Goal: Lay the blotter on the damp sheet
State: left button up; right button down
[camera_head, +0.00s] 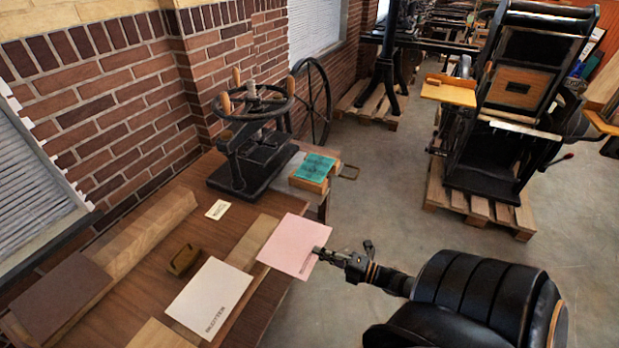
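The pink sheet (294,246), which I take to be the blotter, is held by its right edge in my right gripper (322,253). The fingers look shut on that edge. The pink sheet extends left over the table's right side; whether it touches the wood below is hard to tell. A white sheet (211,288) with dark printing along its lower edge lies on the table to the lower left of the pink one. It may be the damp sheet; no wetness can be made out. The two sheets look apart, with a narrow gap between them. My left gripper is not in view.
A black hand press (252,150) with a handwheel stands at the table's back. A green-topped block (315,168) is right of it. A small brown wooden piece (185,259), a small card (217,209) and a long wooden beam (145,235) lie left of the sheets.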

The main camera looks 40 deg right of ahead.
jog(key=b+v, duration=0.1)
jog(key=v, duration=0.5)
jog(key=shift+w+a, duration=0.1)
dwell(0.4)
jog(key=w+a+m+h, duration=0.1)
jog(key=w+a, duration=0.2)
jog(key=a, duration=0.4)
jog(key=w+a+m+h, duration=0.1)
jog(key=w+a, duration=0.2)
jog(key=a, duration=0.5)
jog(key=w+a+r+m+t+h, duration=0.1)
jog(key=w+a+r+h, duration=0.3)
jog(key=w+r, duration=0.4)
jog(key=shift+w+a+r+m+h, duration=0.25)
jog(key=shift+a+r+m+h, duration=0.15)
jog(key=shift+a+r+m, duration=0.3)
